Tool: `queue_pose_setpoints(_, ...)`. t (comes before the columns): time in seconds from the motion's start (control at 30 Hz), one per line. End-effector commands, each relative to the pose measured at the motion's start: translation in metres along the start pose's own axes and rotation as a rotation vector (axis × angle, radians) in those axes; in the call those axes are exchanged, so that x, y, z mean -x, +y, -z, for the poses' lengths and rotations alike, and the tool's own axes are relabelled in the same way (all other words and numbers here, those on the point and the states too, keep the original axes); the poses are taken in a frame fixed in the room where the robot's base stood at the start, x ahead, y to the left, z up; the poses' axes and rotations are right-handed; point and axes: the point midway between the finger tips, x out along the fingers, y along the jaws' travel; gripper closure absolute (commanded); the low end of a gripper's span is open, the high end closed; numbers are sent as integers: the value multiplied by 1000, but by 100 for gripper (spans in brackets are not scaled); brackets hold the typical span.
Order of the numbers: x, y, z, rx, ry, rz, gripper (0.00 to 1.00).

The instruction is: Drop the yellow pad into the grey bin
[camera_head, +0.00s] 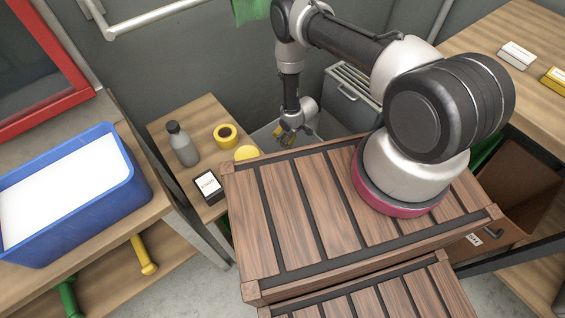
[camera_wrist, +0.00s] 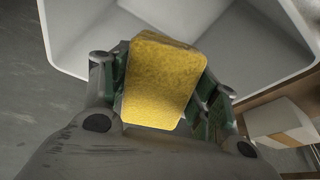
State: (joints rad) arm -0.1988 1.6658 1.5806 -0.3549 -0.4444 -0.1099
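The yellow pad (camera_wrist: 163,82) is a thick, rough-textured block, held between the two fingers of my gripper (camera_wrist: 162,92) in the wrist view. In the head view my gripper (camera_head: 291,128) hangs low beyond the wooden crate, and a bit of the yellow pad (camera_head: 279,133) shows at its fingers. The grey bin (camera_wrist: 65,50) has pale sloping walls and lies behind the pad in the wrist view, the pad overlapping its near side. In the head view the grey bin (camera_head: 263,133) is partly hidden by the crate and my gripper.
A slatted wooden crate (camera_head: 300,200) stands in front of the bin. A grey louvred box (camera_head: 352,95) stands behind. A blue tub (camera_head: 125,190) is left.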

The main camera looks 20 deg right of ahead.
Motion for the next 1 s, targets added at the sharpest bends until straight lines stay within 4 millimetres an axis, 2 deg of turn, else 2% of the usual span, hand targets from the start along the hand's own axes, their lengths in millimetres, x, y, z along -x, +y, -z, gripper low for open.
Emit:
queue_pose_setpoints(0.03,0,0,0,0,0,0,27)
queue_pose_setpoints(0.1,0,0,0,0,0,0,17)
queue_pose_setpoints(0.43,1,0,0,0,0,0,17)
queue_pose_setpoints(0.53,8,0,1,-1,0,0,17)
queue_pose_setpoints(0.67,31,1,1,-1,0,0,17)
queue_pose_setpoints(0.9,85,1,1,-1,1,-1,17)
queue_pose_setpoints(1.0,102,0,1,-1,0,0,17)
